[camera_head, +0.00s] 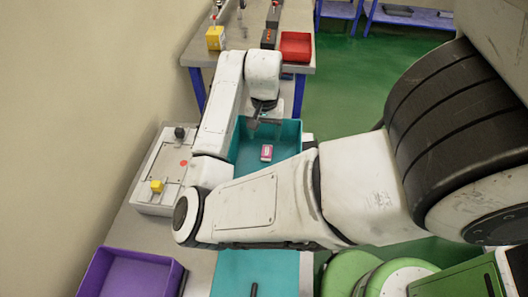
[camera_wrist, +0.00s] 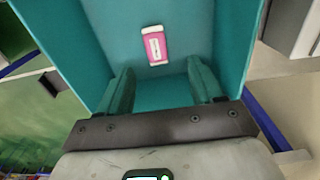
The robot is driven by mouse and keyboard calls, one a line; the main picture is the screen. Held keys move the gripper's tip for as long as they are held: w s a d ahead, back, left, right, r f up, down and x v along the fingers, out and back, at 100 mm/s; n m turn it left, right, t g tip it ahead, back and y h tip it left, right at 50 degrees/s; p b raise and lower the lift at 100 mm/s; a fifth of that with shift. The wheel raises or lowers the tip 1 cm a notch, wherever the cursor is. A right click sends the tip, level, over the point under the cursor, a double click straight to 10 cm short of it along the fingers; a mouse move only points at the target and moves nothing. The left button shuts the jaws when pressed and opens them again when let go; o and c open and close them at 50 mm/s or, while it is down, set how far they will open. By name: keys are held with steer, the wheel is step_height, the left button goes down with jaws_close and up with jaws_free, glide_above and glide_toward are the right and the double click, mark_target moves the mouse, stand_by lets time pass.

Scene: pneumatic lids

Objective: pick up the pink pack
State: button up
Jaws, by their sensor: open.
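The pink pack (camera_head: 266,153), with a white label, lies inside a teal bin (camera_head: 287,135). In the wrist view the pack (camera_wrist: 155,45) lies on the bin's teal floor, a little beyond the fingertips and between their lines. My gripper (camera_wrist: 160,66) is open and empty, its two fingers spread on either side, pointing toward the bin floor. In the head view my gripper (camera_head: 262,122) is at the far part of the bin, beyond the pack. The fingers do not touch the pack.
The bin walls stand close around my gripper. A purple bin (camera_head: 130,272) is at the near left. A red tray (camera_head: 296,46) and a yellow block (camera_head: 215,38) stand on the far table.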

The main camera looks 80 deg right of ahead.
mark_target(267, 151)
step_height(267, 151, down, 2)
steer(key=shift+f, duration=0.2)
steer(key=shift+s+f+p, duration=0.15)
steer(key=shift+f+p, duration=0.05)
steer(key=shift+f, duration=1.25)
steer(key=shift+s+f+p, duration=0.15)
steer(key=shift+f+p, duration=0.05)
steer(key=shift+f, duration=1.2)
steer(key=shift+c, duration=0.4)
steer(key=c, duration=1)
